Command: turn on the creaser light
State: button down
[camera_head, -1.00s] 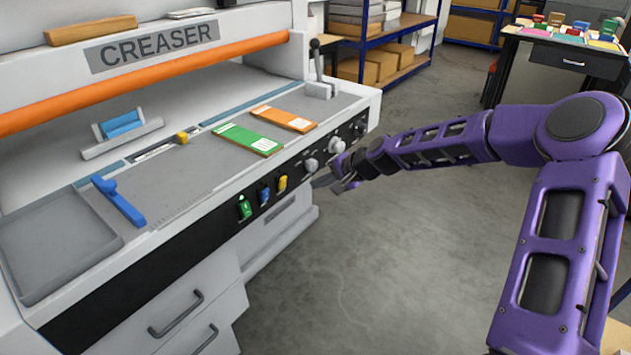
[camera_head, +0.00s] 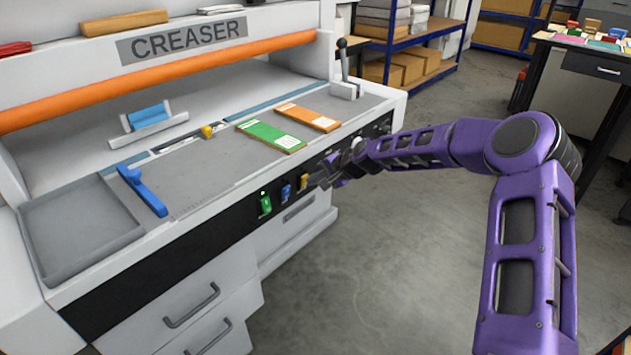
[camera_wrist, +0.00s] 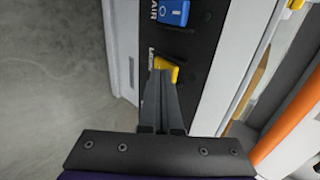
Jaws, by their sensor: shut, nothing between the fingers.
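The creaser (camera_head: 185,45) is a large white machine with an orange roller and a black front panel. On the panel sit a green switch (camera_head: 265,203), a blue switch (camera_head: 286,192) and a yellow switch (camera_head: 304,181). In the wrist view the yellow switch (camera_wrist: 167,67) is right at my fingertips, and the blue switch (camera_wrist: 173,12), labelled AIR, lies beyond it. The yellow switch's label is partly hidden by my fingers. My gripper (camera_head: 320,181) is shut and empty; its tips (camera_wrist: 162,76) overlap the yellow switch's lower edge, and I cannot tell whether they touch.
Round knobs (camera_head: 357,145) sit on the panel behind my wrist. A green card (camera_head: 270,136) and an orange card (camera_head: 307,117) lie on the bed above. The floor in front is clear.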

jog(key=shift+w+a+r+g+h+p, duration=0.1)
jog(key=shift+w+a+g+h+p, duration=0.2)
jog(key=shift+p, duration=0.5)
jog(key=shift+s+r, duration=0.1)
jog(key=shift+r+p, duration=0.35)
jog(key=shift+r, duration=0.3)
